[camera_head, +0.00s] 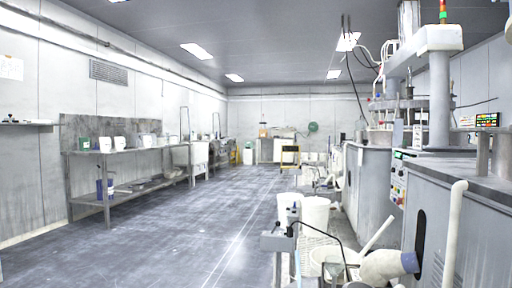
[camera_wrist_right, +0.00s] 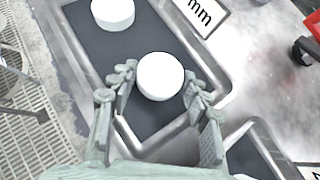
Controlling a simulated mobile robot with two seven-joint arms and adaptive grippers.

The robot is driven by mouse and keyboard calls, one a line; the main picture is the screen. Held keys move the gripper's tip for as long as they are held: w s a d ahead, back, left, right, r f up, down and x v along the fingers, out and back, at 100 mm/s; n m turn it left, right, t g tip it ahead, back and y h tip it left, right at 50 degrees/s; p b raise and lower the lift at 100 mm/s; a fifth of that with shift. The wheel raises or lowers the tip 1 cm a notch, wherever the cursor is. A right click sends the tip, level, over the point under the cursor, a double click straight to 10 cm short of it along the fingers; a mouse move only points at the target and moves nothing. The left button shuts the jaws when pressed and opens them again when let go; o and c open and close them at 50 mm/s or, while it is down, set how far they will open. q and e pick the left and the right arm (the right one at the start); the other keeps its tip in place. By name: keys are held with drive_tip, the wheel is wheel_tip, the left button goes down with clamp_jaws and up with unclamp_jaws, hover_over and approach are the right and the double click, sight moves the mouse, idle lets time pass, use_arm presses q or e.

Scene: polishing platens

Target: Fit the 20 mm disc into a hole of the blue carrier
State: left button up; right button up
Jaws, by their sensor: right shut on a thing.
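In the right wrist view my right gripper (camera_wrist_right: 158,88) is shut on a white round disc (camera_wrist_right: 160,76), with one finger on each side of it. The disc is over the dark mat of a metal-rimmed tray (camera_wrist_right: 222,105); I cannot tell whether it still touches the mat. A second white disc (camera_wrist_right: 112,13) lies on the same mat near the top edge. A label (camera_wrist_right: 203,12) beside the tray shows only "mm"; its number is cut off. I cannot make out the blue carrier in either view. My left gripper is not in view.
Another dark-matted tray (camera_wrist_right: 250,150) is at the lower right of the wrist view. A red object (camera_wrist_right: 313,22) is at the upper right and perforated grating (camera_wrist_right: 20,130) at the left. In the head view, machines (camera_head: 455,215) line the right, a bench (camera_head: 125,150) the left, with open floor (camera_head: 190,225) between.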

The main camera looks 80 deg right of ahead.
drive_tip(key=shift+c, duration=0.4)
drive_tip(key=shift+r+p, duration=1.4)
drive_tip(key=shift+r, duration=2.15)
